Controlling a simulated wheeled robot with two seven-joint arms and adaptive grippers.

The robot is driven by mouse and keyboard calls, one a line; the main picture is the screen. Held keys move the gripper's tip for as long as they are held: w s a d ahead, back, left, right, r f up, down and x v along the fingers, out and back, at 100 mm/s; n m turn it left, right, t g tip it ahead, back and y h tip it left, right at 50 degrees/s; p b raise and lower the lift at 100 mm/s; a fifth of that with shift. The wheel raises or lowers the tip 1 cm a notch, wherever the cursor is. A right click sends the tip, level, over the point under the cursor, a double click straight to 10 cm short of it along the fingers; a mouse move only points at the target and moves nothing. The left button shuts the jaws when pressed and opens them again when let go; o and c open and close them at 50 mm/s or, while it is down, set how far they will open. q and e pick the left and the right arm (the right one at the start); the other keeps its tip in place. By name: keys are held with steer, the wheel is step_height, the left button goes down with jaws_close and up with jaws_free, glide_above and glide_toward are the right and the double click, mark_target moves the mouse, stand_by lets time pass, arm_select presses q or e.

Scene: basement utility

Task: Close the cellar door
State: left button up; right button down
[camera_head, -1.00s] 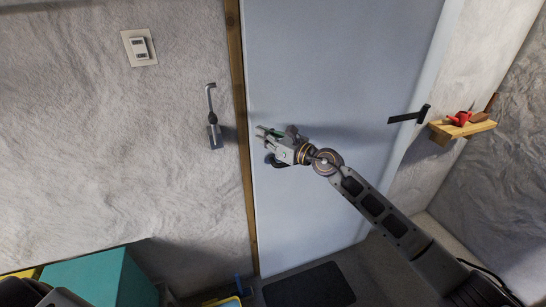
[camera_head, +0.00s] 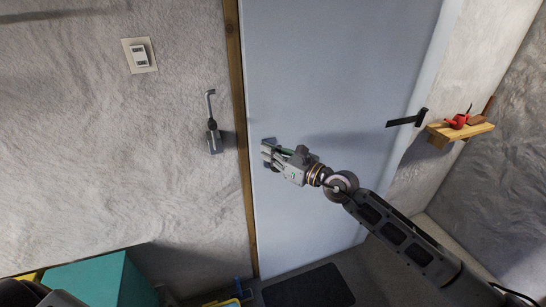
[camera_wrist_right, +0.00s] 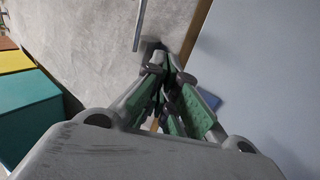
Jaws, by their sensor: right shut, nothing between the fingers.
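The cellar door (camera_head: 330,60) is a tall pale blue-grey panel filling the middle of the head view. A brown wooden strip (camera_head: 235,85) runs along its left side. A black lever-like fitting (camera_head: 407,119) shows at its right edge. How far the door stands from its frame I cannot tell. My right gripper (camera_head: 266,154) is shut and empty, in front of the door's left part near the strip. Whether it touches the panel is unclear. In the right wrist view its green-padded fingers (camera_wrist_right: 177,90) are close together, with the door (camera_wrist_right: 260,50) on the right. My left gripper is out of view.
A light switch (camera_head: 139,55) and a grey hanging fixture (camera_head: 213,135) are on the rough wall at left. A wooden shelf (camera_head: 462,131) with red items is at right. A teal box (camera_head: 95,280) and a dark mat (camera_head: 308,288) are low in view.

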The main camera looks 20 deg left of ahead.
steer(key=shift+s+d, duration=0.95)
steer(key=shift+s, duration=0.2)
steer(key=shift+r, duration=0.1)
